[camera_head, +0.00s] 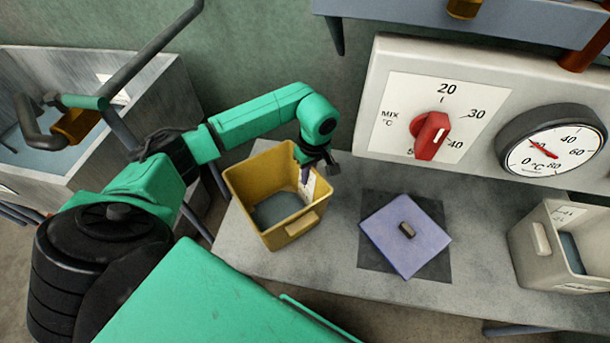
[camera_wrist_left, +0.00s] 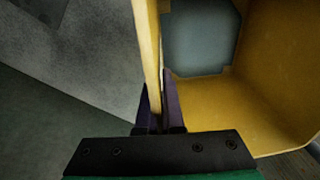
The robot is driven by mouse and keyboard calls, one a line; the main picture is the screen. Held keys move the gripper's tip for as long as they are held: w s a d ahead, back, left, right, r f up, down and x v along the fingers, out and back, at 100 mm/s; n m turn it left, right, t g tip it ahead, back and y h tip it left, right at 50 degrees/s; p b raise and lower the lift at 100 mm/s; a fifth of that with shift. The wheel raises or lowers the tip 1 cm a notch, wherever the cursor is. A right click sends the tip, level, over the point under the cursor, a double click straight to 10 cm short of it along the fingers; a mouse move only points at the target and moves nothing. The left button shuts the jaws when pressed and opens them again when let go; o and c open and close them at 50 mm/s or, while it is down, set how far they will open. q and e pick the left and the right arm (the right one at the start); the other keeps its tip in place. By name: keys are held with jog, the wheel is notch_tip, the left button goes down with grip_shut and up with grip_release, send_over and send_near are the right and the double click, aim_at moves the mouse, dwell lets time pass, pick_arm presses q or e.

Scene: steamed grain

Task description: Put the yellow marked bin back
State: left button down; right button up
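The yellow bin (camera_head: 295,228) is at the left end of the grey counter in the head view, open at the top, with a grey-blue patch inside and a pale label at its right rim. I cannot tell whether it rests on the counter or hangs just above it. My left gripper (camera_head: 308,172) is at the bin's far right rim. In the left wrist view its purple fingers (camera_wrist_left: 160,108) stand on both sides of the yellow bin's wall (camera_wrist_left: 285,105) and look closed on it. My right gripper is not in view.
A blue-purple lid with a dark knob (camera_head: 398,240) lies on a dark square on the grey counter (camera_head: 335,262). A cream bin (camera_head: 535,243) stands at the right. A control panel with a red knob (camera_head: 428,135) and gauge (camera_head: 550,145) stands behind. A metal sink (camera_head: 160,92) is at left.

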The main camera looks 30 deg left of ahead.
pick_arm(q)
jog(key=shift+f, duration=1.35)
jog(key=c, duration=1.1)
grip_release()
jog(key=shift+o, duration=0.2)
notch_tip(320, 180, up, 12)
jog(key=d, duration=0.1)
jog(key=shift+w+r+b, duration=0.15)
jog(key=shift+w+b, duration=0.05)
jog(key=shift+b, duration=0.2)
